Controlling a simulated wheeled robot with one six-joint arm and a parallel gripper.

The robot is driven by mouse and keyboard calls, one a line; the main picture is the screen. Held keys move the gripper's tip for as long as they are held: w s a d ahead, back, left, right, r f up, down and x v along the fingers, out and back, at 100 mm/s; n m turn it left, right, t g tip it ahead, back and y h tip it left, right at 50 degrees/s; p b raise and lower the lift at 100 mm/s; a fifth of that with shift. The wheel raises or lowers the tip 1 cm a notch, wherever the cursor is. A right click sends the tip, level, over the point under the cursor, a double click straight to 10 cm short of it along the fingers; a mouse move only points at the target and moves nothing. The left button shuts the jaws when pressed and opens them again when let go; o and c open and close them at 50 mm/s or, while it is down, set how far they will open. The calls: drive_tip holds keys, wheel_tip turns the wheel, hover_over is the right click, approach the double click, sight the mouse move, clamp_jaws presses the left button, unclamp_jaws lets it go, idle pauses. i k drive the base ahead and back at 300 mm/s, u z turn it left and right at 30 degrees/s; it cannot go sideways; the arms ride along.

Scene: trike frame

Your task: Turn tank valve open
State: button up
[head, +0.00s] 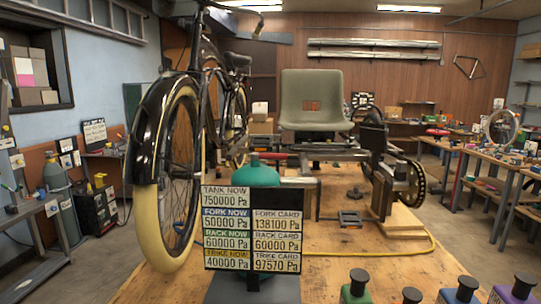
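A green tank (256,174) stands on the wooden bench, mostly hidden behind a black sign board (253,229). Several black-topped knobs (359,284) on coloured bases line the bench's front right edge. My gripper is not in view.
A black bicycle (166,150) with a cream tyre stands at left. A trike frame with a grey seat (312,100) is behind the tank. A yellow hose (380,253) crosses the wooden bench (340,262). Side benches (500,165) stand at right.

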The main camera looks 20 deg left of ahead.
sight(255, 157)
drive_tip(key=u, duration=1.9)
drive_tip(key=k, duration=0.75)
drive_tip(key=z, duration=0.75)
drive_tip(key=i, duration=0.45)
drive_tip(key=z, duration=0.05)
